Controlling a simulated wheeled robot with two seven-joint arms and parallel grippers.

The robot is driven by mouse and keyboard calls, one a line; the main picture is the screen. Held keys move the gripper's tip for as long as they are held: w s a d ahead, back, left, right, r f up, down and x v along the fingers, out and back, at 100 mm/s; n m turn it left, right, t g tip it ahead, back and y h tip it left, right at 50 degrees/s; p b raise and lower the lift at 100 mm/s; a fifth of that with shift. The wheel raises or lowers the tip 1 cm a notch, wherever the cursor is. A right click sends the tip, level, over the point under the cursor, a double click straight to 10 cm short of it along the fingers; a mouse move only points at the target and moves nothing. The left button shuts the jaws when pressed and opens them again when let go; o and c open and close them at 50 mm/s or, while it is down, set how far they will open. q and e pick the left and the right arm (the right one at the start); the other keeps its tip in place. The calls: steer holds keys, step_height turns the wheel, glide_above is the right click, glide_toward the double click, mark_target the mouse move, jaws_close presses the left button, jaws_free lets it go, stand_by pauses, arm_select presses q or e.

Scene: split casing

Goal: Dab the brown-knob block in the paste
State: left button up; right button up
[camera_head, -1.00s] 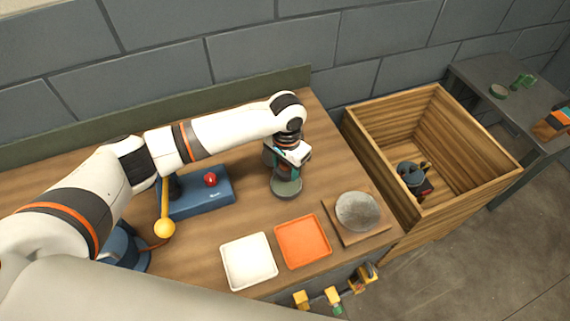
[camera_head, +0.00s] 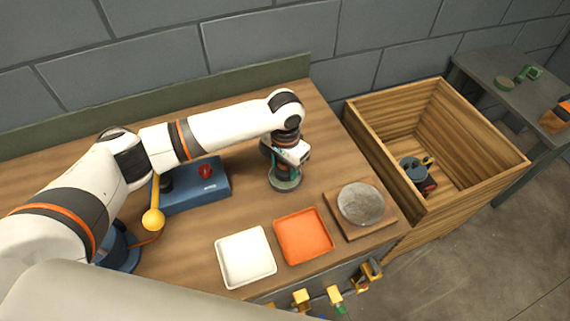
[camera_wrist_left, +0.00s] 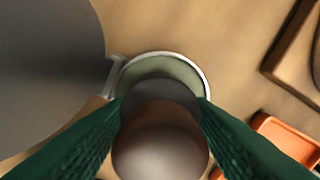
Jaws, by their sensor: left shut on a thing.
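My left gripper (camera_head: 285,170) points down at the bench over a small round dish (camera_head: 287,185). In the left wrist view its green fingers (camera_wrist_left: 160,130) are shut on a round brown knob (camera_wrist_left: 160,145). A grey block (camera_wrist_left: 165,94) under the knob is mostly hidden by it. The dish shows there too (camera_wrist_left: 208,85), with a pale rim, a short side handle and pale green paste (camera_wrist_left: 160,66) inside. The block overlaps the paste in this view; I cannot tell whether they touch. My right gripper is not in view.
A white tray (camera_head: 246,257), an orange tray (camera_head: 303,235) and a grey disc (camera_head: 361,203) on a wooden board (camera_head: 385,226) stand along the front. A blue box (camera_head: 205,190) with a red button is left. A wooden crate (camera_head: 480,165) holding a dark object (camera_head: 412,168) is right.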

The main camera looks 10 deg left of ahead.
arm_select(q)
steer(key=shift+f, duration=0.45)
stand_by(0.6)
steer(key=shift+s+f+p, duration=0.1)
steer(key=shift+f+p, duration=0.05)
steer(key=shift+p, duration=0.3)
stand_by(2.1)
step_height(320, 180, up, 7)
steer(key=p, duration=0.8)
stand_by(0.4)
stand_by(0.4)
